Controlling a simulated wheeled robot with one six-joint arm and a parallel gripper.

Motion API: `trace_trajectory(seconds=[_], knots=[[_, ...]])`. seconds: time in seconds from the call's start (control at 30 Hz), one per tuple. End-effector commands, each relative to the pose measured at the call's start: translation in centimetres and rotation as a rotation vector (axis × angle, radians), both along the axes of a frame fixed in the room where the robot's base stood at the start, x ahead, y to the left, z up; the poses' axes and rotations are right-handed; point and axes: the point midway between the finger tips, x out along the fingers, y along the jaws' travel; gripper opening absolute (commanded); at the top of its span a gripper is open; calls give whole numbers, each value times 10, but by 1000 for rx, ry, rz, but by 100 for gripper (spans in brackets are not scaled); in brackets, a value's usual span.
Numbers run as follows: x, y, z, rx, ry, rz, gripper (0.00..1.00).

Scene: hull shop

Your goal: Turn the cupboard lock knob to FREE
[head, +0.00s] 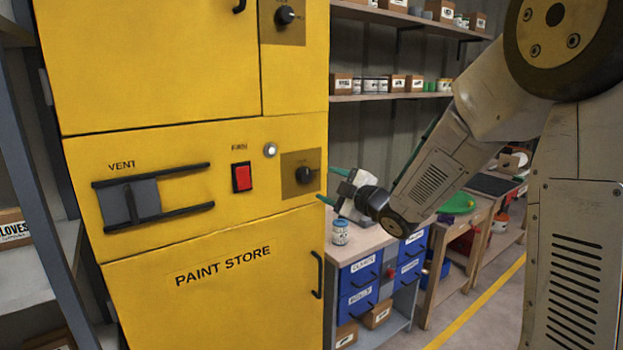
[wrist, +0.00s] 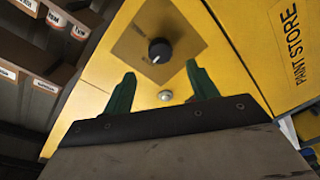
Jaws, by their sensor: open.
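The yellow cupboard (head: 200,265) marked PAINT STORE fills the left of the head view. A black round knob (head: 304,175) sits on a brown plate (head: 288,185) at the right end of its middle panel. In the wrist view the same knob (wrist: 160,50) shows a small white mark, and its plate (wrist: 133,44) carries no wording I can read. A second black knob (head: 285,16) sits higher on the cupboard. My gripper (head: 332,186) is open and empty, right of the lower knob. In the wrist view its green fingers (wrist: 160,70) stand apart, short of the knob.
A silver button (head: 270,150), a red switch (head: 241,177) and a black VENT slider (head: 130,201) share the middle panel. A door handle (head: 318,274) is below the knob. A small tin (head: 340,232) stands on the bench below my gripper.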

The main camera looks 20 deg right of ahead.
Motion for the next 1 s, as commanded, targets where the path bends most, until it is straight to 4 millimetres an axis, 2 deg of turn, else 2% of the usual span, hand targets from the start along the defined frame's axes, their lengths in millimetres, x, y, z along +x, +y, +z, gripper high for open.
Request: trace_trajectory(seconds=[0.5, 0.87, 0.9, 1.0], knots=[[63, 28, 0, 1, -10, 8, 58], [70, 31, 1, 1, -9, 7, 58], [70, 31, 1, 1, -9, 7, 53], [70, 31, 1, 1, -9, 7, 25]])
